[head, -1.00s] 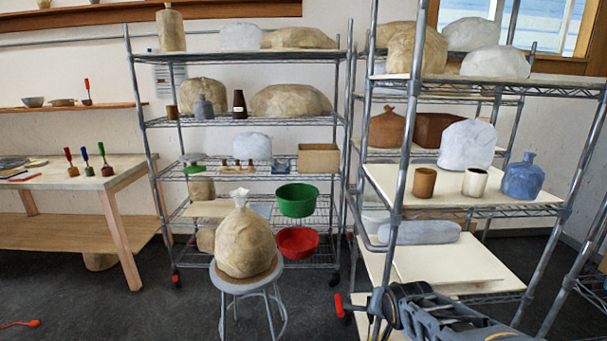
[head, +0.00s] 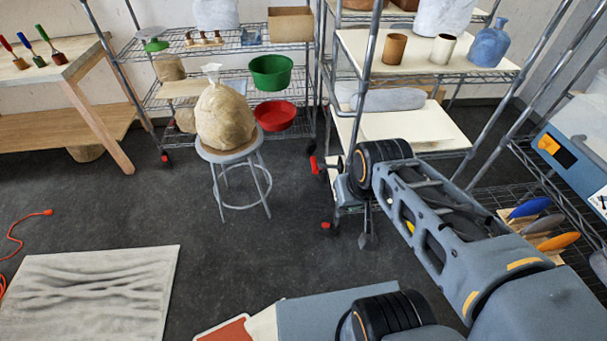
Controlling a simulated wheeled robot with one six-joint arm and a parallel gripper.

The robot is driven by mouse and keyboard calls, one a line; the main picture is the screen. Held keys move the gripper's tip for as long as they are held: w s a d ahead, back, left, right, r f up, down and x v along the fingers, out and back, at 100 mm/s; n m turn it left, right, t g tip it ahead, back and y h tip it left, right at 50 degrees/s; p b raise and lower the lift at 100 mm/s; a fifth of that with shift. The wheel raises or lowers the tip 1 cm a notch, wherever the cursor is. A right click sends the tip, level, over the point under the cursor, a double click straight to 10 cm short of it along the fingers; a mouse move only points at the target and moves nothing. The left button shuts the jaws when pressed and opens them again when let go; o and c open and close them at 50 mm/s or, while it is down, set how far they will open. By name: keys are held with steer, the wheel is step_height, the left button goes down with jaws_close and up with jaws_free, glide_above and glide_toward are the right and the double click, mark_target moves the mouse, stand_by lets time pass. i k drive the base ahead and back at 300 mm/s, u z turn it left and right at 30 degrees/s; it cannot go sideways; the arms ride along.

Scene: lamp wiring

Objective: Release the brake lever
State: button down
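A small red brake lever (head: 326,226) shows low at the foot of the right wire rack, just above the floor. Another red lever (head: 313,162) is at the foot of the back rack's right post, and a third (head: 164,158) is on its left caster. They are too small to tell their positions. My arm reaches in from the lower right. My gripper (head: 367,238) seems to hang below the dark wrist, right of the nearest red lever and apart from it in the picture. Its fingers are not clear enough to read.
A stool (head: 232,152) with a wrapped clay lump stands left of the rack. A pale board (head: 90,295) lies on the floor at lower left, near an orange cord (head: 15,240). Dark floor between stool and board is clear. Another rack (head: 520,150) stands at right.

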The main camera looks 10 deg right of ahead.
mark_target(315, 166)
steer(key=u, duration=0.5)
steer(key=k, duration=1.15)
steer(key=u, duration=1.25)
steer(key=i, duration=1.85)
steer(key=z, duration=0.95)
steer(key=i, duration=0.75)
steer(key=z, duration=0.75)
